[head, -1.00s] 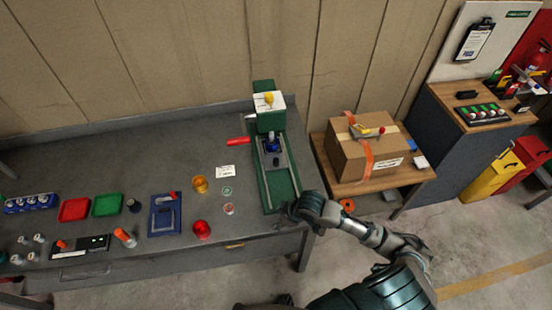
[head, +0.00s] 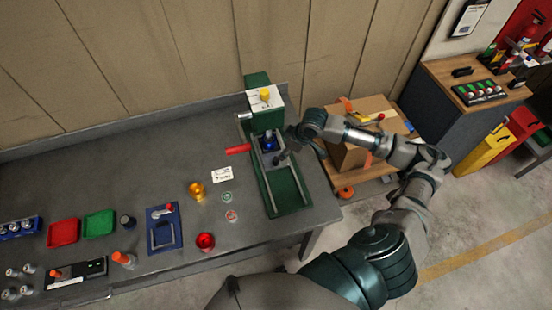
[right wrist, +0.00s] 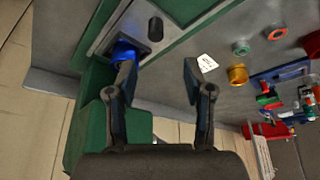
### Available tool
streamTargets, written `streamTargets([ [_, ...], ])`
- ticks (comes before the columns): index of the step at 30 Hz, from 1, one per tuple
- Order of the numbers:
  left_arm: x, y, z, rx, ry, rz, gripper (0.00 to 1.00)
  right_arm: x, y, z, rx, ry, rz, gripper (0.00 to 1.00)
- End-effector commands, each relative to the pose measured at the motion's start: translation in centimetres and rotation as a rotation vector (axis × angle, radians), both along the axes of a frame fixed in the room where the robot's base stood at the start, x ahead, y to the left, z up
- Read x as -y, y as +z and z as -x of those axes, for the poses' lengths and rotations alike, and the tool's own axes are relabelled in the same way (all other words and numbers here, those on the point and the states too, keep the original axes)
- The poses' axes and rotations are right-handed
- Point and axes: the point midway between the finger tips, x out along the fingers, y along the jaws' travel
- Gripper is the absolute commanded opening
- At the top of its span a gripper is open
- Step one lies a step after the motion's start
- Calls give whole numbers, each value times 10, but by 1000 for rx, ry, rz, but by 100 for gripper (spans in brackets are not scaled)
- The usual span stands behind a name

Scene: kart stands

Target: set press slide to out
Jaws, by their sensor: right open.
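The green press (head: 257,80) stands at the back right of the grey bench, with a long green bed (head: 287,190) running forward. Its grey slide (head: 277,172) sits at the rear of the bed, by the press body, and carries a blue piece (head: 268,145). The front of the bed is bare. The slide (right wrist: 140,27) and the blue piece (right wrist: 125,50) also show in the right wrist view. My right gripper (head: 283,157) is open beside the slide; in the right wrist view its fingers (right wrist: 160,72) are apart, the left one overlapping the blue piece. My left gripper is not in view.
A red handle (head: 238,149) sticks out left of the press. A cardboard box (head: 345,153) is on a side table at right, partly behind my arm.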

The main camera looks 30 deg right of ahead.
Motion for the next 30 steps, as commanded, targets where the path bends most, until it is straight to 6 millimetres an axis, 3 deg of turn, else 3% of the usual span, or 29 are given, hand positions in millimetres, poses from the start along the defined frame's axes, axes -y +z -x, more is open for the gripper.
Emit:
streamTargets([
  [4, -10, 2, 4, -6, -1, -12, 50, -4, -36, -12, -5, -2, -6, 52],
  [11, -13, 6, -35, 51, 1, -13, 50, -11, -82, -27, -2, -1, -7, 52],
  [15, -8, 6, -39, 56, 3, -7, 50, -15, -98, -34, 0, -1, -6, 52],
  [21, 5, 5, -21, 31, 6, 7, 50, -20, -108, -38, 0, -1, -2, 52],
  [28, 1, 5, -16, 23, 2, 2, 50, -21, -107, -38, 1, 0, -1, 52],
  [30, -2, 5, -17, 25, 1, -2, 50, -20, -108, -38, 0, -1, -2, 34],
])
